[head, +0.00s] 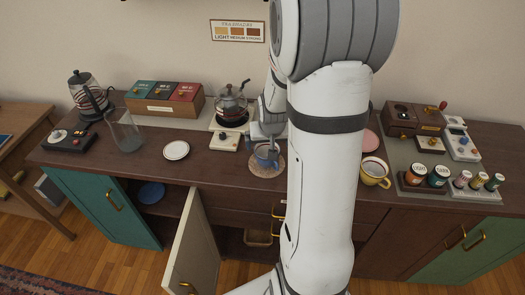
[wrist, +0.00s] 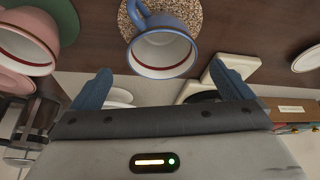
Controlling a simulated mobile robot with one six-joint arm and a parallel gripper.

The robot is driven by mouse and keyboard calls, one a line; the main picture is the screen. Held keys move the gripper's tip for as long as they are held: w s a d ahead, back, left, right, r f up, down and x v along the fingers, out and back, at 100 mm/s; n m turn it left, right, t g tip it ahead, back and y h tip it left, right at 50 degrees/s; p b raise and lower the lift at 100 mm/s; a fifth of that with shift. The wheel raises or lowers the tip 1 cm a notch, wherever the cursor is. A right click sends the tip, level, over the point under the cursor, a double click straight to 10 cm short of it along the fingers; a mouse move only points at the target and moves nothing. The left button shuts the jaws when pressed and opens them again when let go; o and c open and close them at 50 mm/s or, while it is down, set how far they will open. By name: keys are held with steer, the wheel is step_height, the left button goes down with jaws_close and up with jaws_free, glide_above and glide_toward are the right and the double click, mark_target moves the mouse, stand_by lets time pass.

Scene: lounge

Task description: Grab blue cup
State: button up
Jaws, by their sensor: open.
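The blue cup (head: 265,157) stands on a round cork coaster (head: 267,170) on the brown sideboard, partly covered by my gripper in the head view. In the wrist view the blue cup (wrist: 161,62) shows its white inside with a dark red line, and its handle points to the upper left; the cork coaster (wrist: 196,12) is behind it. My gripper (head: 268,135) is at the cup in the head view. In the wrist view my gripper (wrist: 161,85) is open, with one blue-grey finger to each side of the cup and nothing held.
A pink cup (wrist: 30,38) is left of the blue cup in the wrist view. A yellow cup (head: 373,173) stands right of my arm. A kettle (head: 231,105) on a scale, a white saucer (head: 176,150) and a glass carafe (head: 126,135) are nearby. A cabinet door (head: 192,245) hangs open below.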

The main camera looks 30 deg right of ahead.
mark_target(266, 156)
steer(key=x, duration=0.6)
steer(key=shift+a+f, duration=0.2)
steer(key=shift+f, duration=0.25)
steer(key=shift+c, duration=0.6)
steer(key=c, duration=1)
